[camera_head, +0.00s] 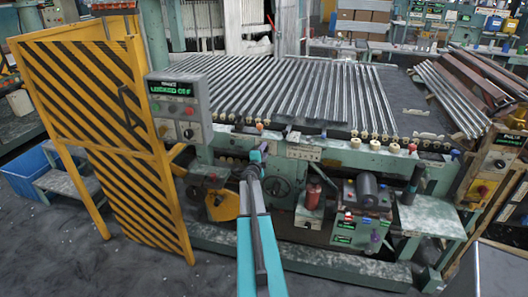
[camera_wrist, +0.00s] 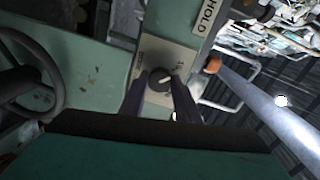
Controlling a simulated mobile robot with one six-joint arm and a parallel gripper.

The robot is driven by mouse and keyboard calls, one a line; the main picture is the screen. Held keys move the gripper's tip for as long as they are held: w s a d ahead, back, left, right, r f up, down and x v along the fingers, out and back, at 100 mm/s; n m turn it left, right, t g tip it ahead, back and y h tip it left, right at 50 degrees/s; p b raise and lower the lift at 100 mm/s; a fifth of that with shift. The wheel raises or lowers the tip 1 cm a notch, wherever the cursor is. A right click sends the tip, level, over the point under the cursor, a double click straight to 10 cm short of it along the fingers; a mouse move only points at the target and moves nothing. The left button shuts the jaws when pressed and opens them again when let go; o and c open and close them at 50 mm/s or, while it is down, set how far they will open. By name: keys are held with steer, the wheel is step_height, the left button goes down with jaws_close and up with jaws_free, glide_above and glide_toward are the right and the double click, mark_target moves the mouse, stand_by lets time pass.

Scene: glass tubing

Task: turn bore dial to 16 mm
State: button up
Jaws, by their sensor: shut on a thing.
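The bore dial (camera_wrist: 159,80) is a dark round knob on a pale plate (camera_wrist: 158,56) on the green machine front. It shows near the middle of the wrist view. A short white pointer mark on it slants across its face. The small print on the plate is too small to read. My gripper (camera_wrist: 160,92) has one dark finger on each side of the dial and is shut on it. In the head view my gripper (camera_head: 258,155) reaches the machine's front panel, and I cannot make out the dial there.
A handwheel (camera_wrist: 30,72) stands left of the dial in the wrist view. A plate reading HOLD (camera_wrist: 208,16) and an orange knob (camera_wrist: 212,64) are to its right. In the head view, a yellow striped gate (camera_head: 110,130) and a grey control box (camera_head: 180,108) stand left.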

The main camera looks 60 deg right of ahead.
steer(key=shift+f, duration=0.1)
steer(key=o, duration=1)
steer(key=shift+a, duration=0.15)
steer(key=b+v, duration=0.3)
steer(key=v, duration=1)
steer(key=shift+s+a, duration=0.1)
steer(key=shift+a, duration=0.15)
